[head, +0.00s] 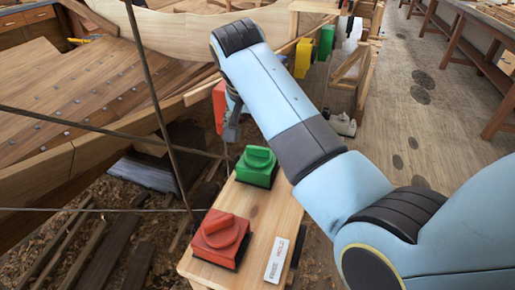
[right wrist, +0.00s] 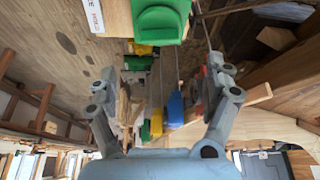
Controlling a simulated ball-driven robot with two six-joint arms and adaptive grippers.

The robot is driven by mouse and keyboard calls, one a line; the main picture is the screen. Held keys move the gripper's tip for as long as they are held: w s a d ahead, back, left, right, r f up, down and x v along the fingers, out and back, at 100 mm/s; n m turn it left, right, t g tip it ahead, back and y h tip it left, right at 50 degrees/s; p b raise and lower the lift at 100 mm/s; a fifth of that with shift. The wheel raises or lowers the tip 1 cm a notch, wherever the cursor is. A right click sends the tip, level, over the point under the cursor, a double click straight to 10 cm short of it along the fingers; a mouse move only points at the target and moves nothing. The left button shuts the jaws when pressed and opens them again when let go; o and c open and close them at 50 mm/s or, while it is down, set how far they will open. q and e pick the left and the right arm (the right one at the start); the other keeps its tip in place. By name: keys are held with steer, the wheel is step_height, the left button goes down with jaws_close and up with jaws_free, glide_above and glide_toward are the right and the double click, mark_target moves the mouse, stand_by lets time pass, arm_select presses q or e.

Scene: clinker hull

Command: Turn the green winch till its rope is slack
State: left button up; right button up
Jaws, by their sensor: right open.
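The green winch (head: 257,166) is a square block with a raised rounded grip, on the far part of a wooden bench. It also shows at the top of the right wrist view (right wrist: 160,18). A thin straight rope (head: 110,131) runs from the left toward it; its end at the winch is unclear. My right gripper (head: 232,122) is above and slightly left of the green winch in the head view, partly hidden by its arm. In the right wrist view its fingers (right wrist: 162,75) are spread, empty and apart from the winch. My left gripper is not in view.
A red winch (head: 221,238) sits nearer on the same bench (head: 207,274), beside a label reading FREE and HOLD (head: 277,260). A planked hull (head: 95,95) fills the left. Several coloured blocks, one yellow (head: 303,58), stand beyond. The floor (head: 420,110) at right is mostly clear.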

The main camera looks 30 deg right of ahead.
glide_above(258, 148)
steer(key=s+a, duration=0.1)
steer(key=s, duration=0.1)
steer(key=f, duration=0.4)
steer(key=shift+w+a+f, duration=0.1)
steer(key=shift+a+f, duration=0.05)
steer(key=shift+a, duration=0.05)
steer(key=x, duration=0.5)
steer(key=shift+w+f, duration=0.1)
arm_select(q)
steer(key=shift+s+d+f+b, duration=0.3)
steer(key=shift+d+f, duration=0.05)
arm_select(e)
steer(key=shift+w+f, duration=0.1)
steer(key=shift+f, duration=0.2)
